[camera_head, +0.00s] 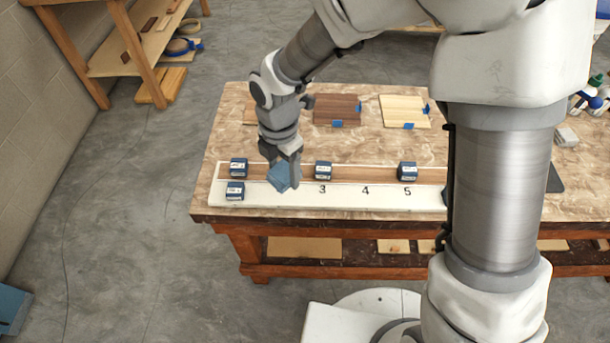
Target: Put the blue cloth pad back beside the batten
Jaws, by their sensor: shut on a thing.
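My gripper (288,172) points down over the white board and is shut on a blue cloth pad (278,177). The pad looks tilted and partly hidden by the fingers. The batten (365,173) is a long brown wooden strip lying along the white board (385,201). The pad overlaps the batten and the board's front strip in the picture, left of the number 3. I cannot tell whether the pad touches either one.
Another block (235,190) sits at the board's front left. Wooden panels (337,109) lie behind on the table (225,130). My arm hides the board's right end.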

